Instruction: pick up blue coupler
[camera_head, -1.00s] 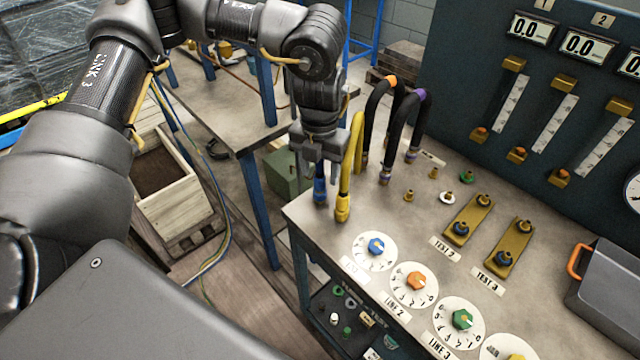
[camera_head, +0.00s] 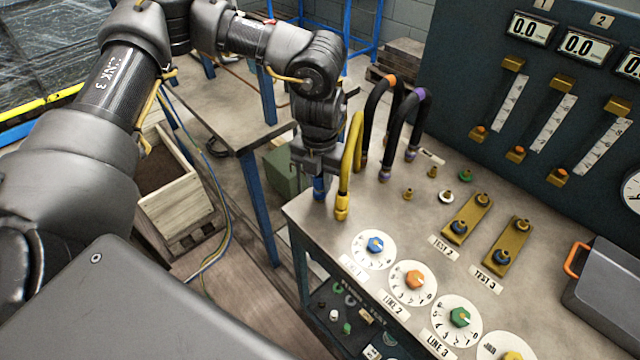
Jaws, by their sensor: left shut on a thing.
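The blue coupler (camera_head: 319,188) stands at the left edge of the grey bench top, just left of the yellow coupler (camera_head: 342,208) on its yellow hose. My left gripper (camera_head: 318,173) points down over the blue coupler and is shut on it. The jaws hide the coupler's upper part; only its lower blue part shows. The coupler looks upright, and I cannot tell whether its bottom touches the bench. My right gripper is not in view.
The yellow hose (camera_head: 353,150) arches close beside my left gripper. Black hoses with orange (camera_head: 390,80) and purple (camera_head: 421,95) bands stand behind it. Numbered dials (camera_head: 374,248) lie in front on the bench (camera_head: 330,226). A grey case (camera_head: 610,290) sits at right.

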